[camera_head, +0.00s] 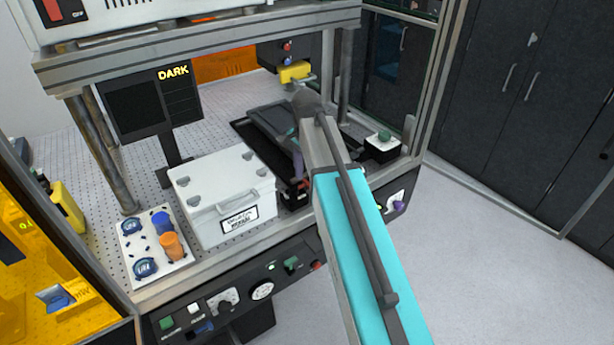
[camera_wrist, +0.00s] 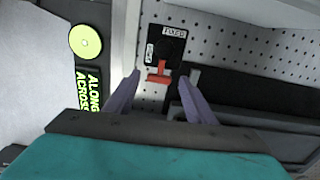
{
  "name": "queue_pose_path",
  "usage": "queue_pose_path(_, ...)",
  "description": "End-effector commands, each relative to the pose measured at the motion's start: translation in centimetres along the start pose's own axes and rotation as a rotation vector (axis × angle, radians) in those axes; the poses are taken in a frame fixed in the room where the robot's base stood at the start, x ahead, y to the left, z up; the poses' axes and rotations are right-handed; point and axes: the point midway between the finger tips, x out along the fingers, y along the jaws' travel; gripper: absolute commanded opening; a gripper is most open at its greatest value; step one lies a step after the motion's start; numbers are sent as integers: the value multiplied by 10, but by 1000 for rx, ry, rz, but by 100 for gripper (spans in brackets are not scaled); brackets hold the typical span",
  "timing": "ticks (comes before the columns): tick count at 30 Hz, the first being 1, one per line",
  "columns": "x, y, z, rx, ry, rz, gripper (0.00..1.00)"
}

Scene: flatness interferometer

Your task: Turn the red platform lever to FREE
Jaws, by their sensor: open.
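The red platform lever (camera_wrist: 158,73) shows in the wrist view on a small black label plate (camera_wrist: 165,45) with two white labels. One label, at the plate's top, seems to read FIXED; the sideways one at its left edge is too small to read surely. The lever's red crossbar is at the plate's lower edge, away from the top label. My gripper (camera_wrist: 160,84) is open, its two purple fingers either side of the lever in the picture; I see no contact. In the head view my arm largely hides the lever area, and a purple finger (camera_head: 297,160) shows beside the arm.
A round yellow-green button (camera_wrist: 86,41) and an ALONG/ACROSS label (camera_wrist: 89,91) lie left of the fingers. A dark block (camera_wrist: 240,125) lies to the right. In the head view, a white lidded box (camera_head: 222,190) stands left of my arm, and a monitor reading DARK (camera_head: 150,105) stands behind it.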

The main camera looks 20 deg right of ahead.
Motion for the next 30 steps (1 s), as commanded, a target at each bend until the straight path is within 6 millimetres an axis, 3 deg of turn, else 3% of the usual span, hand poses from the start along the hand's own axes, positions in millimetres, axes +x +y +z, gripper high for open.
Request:
queue_pose_path(11,-21,-1,-1,0,1,-2,50)
queue_pose_path(30,-89,-1,-1,1,1,-2,50)
